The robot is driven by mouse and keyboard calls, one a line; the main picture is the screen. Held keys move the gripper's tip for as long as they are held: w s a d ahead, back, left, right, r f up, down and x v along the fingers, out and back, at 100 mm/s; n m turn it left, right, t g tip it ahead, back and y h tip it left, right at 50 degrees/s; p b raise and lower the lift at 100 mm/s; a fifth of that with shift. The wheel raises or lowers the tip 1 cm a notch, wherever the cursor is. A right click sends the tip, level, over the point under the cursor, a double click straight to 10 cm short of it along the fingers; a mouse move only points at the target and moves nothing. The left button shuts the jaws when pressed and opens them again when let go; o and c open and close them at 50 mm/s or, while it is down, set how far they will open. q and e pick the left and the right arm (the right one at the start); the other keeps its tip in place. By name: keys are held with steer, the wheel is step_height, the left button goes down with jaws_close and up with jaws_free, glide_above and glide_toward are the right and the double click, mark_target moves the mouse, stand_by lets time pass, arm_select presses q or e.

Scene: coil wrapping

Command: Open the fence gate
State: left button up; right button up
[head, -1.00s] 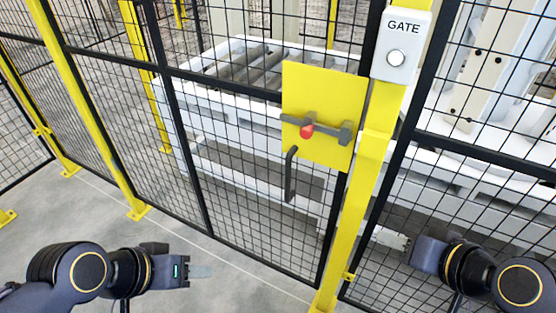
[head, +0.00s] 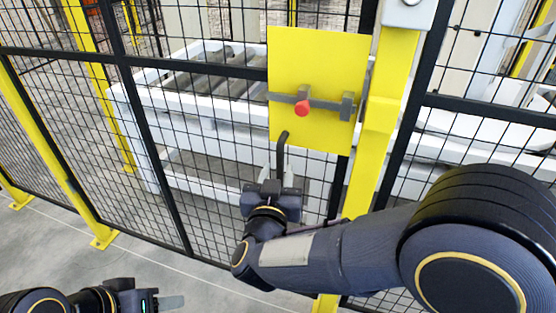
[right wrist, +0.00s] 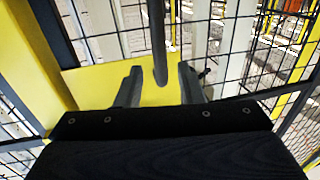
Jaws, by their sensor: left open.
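The gate (head: 200,68) is a black mesh panel beside a yellow post (head: 376,150) and looks closed. Its yellow plate (head: 310,60) carries a grey latch bar (head: 328,104) with a red knob (head: 302,108). A dark handle (head: 280,155) hangs below the plate. My right gripper (head: 272,185) is at the handle's lower end. In the right wrist view, its fingers (right wrist: 159,85) are open on either side of the handle (right wrist: 158,45), with gaps visible on both sides. My left gripper (head: 168,302) is open and empty, low at the left, away from the gate.
A white roller conveyor (head: 165,95) stands behind the mesh. Another yellow fence post (head: 60,165) stands at the left. A grey box (head: 408,10) is on the gate post, cut off at the top. The grey floor (head: 150,245) before the fence looks clear.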

mark_target(280, 160)
steer(key=w, duration=0.5)
steer(key=shift+w+d, duration=0.3)
steer(key=shift+d, duration=0.05)
jaws_close()
